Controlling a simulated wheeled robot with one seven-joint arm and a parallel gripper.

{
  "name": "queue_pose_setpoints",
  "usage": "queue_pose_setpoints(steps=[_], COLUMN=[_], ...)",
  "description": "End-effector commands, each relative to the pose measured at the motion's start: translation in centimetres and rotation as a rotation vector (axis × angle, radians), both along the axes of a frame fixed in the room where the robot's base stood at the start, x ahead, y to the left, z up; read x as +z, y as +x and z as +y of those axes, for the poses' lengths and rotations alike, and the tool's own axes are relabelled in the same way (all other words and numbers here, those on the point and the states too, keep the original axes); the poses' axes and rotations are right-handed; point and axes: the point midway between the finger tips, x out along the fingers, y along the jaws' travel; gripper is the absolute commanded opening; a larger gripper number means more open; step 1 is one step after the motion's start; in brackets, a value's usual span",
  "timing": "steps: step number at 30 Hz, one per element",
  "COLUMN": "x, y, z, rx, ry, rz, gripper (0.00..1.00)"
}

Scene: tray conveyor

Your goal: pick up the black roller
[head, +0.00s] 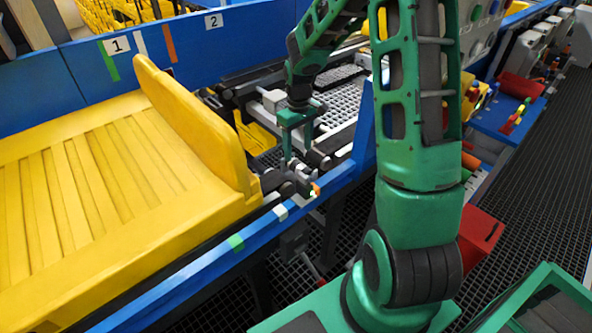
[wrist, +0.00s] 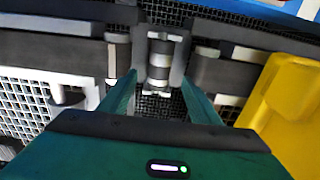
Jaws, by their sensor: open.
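My gripper (head: 297,153) is open and points down over the gap beside the yellow tray's end. In the wrist view its two green fingers (wrist: 160,80) stand apart, left and right of a short dark grey roller-like part (wrist: 160,60) with paler bands. This part lies lengthwise between the fingertips, over black mesh, and looks like the black roller. Nothing is visibly gripped, and I cannot tell whether the fingers touch it. In the head view the fingers and nearby fittings partly hide this spot.
The big yellow tray (head: 75,190) lies on the conveyor at left; its edge also shows in the wrist view (wrist: 290,90). A blue rail (head: 215,252) runs along the near side. A blue wall (head: 90,70) stands behind. A red box (head: 482,238) is right of my arm.

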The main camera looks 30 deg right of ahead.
Motion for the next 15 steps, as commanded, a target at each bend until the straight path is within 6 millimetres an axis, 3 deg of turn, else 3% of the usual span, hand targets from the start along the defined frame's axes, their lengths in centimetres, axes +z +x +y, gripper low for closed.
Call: queue_pose_setpoints(steps=[8, 15], x=[-2.1, -5.3], y=[-0.1, -0.5], z=[0.0, -0.1], rx=[-0.001, -0.001], ry=[-0.001, 0.000], rz=[0.001, 0.003], gripper=[0.57, 0.57])
